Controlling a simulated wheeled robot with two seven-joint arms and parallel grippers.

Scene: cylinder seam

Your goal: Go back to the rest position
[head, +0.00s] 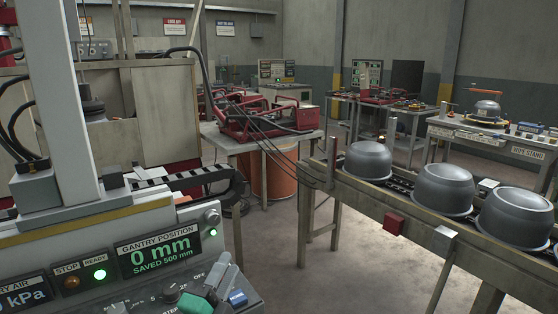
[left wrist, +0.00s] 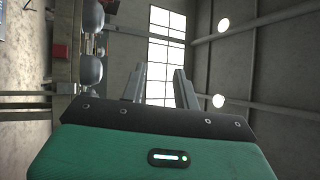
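My left gripper (head: 224,268) is at the bottom of the head view, in front of the control panel. Its green body is partly cut off by the lower edge. In the left wrist view, the two grey fingers of this gripper (left wrist: 160,78) stand apart with nothing between them, so it is open and empty. In the head view the fingers overlap the panel's lower right part; I cannot tell whether they touch it. My right gripper is not in view.
The control panel (head: 75,255) reads gantry position 0 mm, with a green ready light. A conveyor (head: 345,188) carrying several grey metal domes (head: 443,188) runs along the right. A red fixture (head: 262,115) stands on a table behind. Bare floor (head: 265,265) lies between panel and conveyor.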

